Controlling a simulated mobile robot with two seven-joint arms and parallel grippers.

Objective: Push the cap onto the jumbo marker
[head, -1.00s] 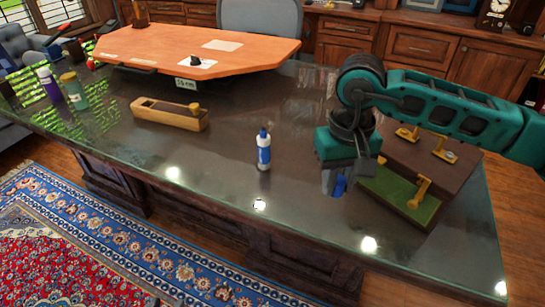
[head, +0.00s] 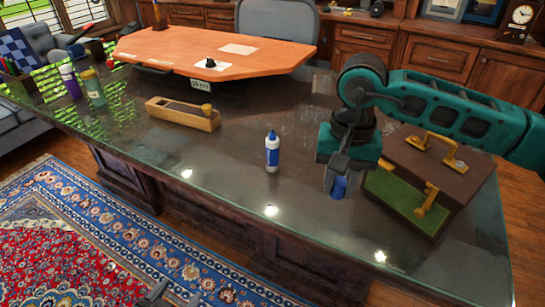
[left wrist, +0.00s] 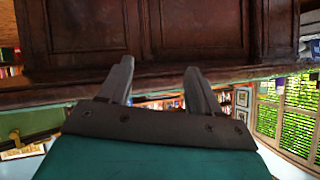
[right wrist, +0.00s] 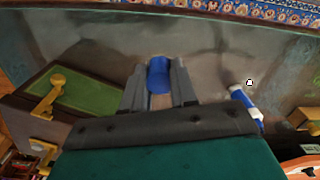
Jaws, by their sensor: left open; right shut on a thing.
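The jumbo marker (head: 272,155), white with a blue band, stands upright on the dark glossy desk; it also shows in the right wrist view (right wrist: 244,101), right of my gripper. My right gripper (head: 337,183) is shut on the blue cap (right wrist: 158,74). The cap shows between the fingertips in the head view (head: 338,188), to the right of the marker and apart from it. My left gripper (left wrist: 158,75) is open and empty in front of the desk's wooden front; only a bit shows at the bottom of the head view (head: 158,295).
A brown box with a green panel and brass handles (head: 428,165) stands close to the right gripper. A wooden block with a yellow knob (head: 183,113) lies left of the marker. Bottles (head: 93,88) stand far left. The desk between marker and cap is clear.

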